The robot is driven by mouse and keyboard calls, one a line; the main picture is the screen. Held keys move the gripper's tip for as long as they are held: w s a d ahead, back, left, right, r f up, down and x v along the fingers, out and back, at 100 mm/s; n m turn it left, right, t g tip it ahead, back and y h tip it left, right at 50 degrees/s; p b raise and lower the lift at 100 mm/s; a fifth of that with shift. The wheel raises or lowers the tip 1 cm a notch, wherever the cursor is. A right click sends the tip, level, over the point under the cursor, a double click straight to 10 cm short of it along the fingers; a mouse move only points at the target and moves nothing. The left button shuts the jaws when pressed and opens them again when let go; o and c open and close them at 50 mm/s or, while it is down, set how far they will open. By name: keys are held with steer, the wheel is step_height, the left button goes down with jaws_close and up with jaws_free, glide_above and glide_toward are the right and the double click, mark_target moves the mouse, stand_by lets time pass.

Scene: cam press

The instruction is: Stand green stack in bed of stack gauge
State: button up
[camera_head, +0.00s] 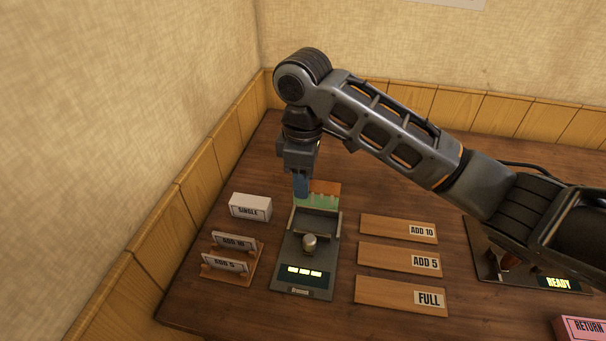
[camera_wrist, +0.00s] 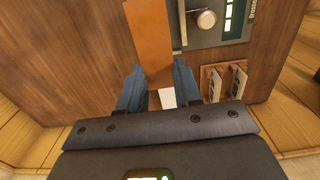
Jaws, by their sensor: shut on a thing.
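The green stack (camera_head: 309,201) shows a pale green, ridged face and an orange-brown top in the head view. It is at the far end of the stack gauge (camera_head: 308,268), just behind its bed (camera_head: 316,225). I cannot tell whether it touches the gauge. My gripper (camera_head: 301,188) points down and is shut on the stack near its left end. In the wrist view, the stack's orange-brown side (camera_wrist: 150,45) shows between my blue fingers (camera_wrist: 158,82), beside the grey gauge (camera_wrist: 212,55). The gauge has a round knob and a lit display.
A white SINGLE block (camera_head: 250,207) and a rack (camera_head: 232,274) with ADD 10 and ADD 5 cards stand left of the gauge. Wooden ADD 10, ADD 5 and FULL plates (camera_head: 385,294) lie right. A READY device (camera_head: 490,262) and pink RETURN box (camera_head: 585,329) are farther right.

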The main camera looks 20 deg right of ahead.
mark_target(303, 203)
steer(key=shift+f+b, duration=1.6)
steer(key=shift+f, duration=1.9)
steer(key=shift+f, duration=0.2)
steer(key=o, duration=1.2)
steer(key=shift+c, duration=0.2)
steer(key=shift+o, duration=0.4)
steer(key=o, duration=0.5)
steer(key=shift+r, duration=0.1)
step_height(303, 203, up, 7)
steer(key=p, duration=0.7)
